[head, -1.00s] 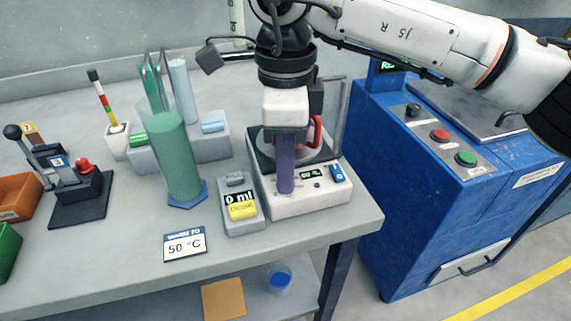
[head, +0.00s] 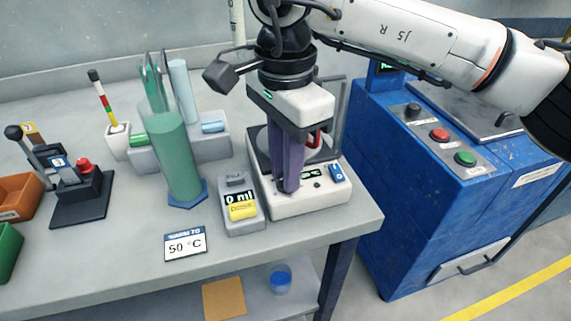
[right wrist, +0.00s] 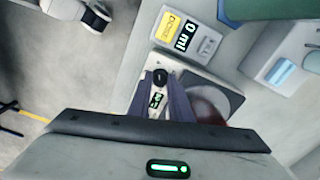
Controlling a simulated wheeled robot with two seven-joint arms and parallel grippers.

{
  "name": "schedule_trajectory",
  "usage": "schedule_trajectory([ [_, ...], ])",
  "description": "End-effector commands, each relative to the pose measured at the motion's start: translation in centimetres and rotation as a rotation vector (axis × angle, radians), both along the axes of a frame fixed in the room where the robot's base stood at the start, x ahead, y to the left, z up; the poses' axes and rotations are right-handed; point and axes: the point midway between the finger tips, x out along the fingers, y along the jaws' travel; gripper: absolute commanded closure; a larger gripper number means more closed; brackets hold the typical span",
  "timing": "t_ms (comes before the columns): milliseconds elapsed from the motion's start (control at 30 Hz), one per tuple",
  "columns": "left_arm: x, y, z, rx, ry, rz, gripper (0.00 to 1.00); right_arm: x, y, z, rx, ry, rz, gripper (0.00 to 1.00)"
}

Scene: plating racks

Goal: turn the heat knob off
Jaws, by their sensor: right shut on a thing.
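The hotplate (head: 285,206) is a white unit with a dark top, standing near the table's right end. It also shows in the right wrist view (right wrist: 222,84). My right gripper (head: 289,189) points down at its front panel, with purple-grey fingers. In the right wrist view, the black round heat knob (right wrist: 160,76) sits between the tips of my right gripper (right wrist: 163,78), which is shut on it. In the head view the fingers hide this knob. A small lit display (head: 312,174) is on the panel beside the fingers. My left gripper is not in view.
A vessel with red parts (head: 314,138) stands on the hotplate behind my fingers. A "0 ml" unit (head: 240,205) is close on the left, and a 50 °C card (head: 185,244) lies in front. A tall green cylinder (head: 177,160) stands further left. A blue cabinet (head: 400,190) is right.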

Motion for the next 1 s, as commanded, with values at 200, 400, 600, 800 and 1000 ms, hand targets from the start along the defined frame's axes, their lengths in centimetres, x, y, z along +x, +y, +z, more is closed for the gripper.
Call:
schedule_trajectory([
  [200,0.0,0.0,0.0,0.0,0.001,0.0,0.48,0.1,0.0,0.2,0.002,-0.003,0.006,1.0],
  [400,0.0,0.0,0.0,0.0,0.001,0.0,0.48,0.1,0.0,0.2,0.003,-0.004,0.005,0.8],
  [600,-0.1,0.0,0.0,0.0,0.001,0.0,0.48,0.1,0.0,0.1,0.002,-0.002,0.005,0.74],
  [800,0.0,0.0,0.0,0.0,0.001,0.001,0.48,0.1,0.0,0.5,0.002,-0.002,0.005,0.74],
  [1000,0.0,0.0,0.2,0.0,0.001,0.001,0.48,0.1,0.1,3.6,0.002,-0.006,0.005,0.74],
])
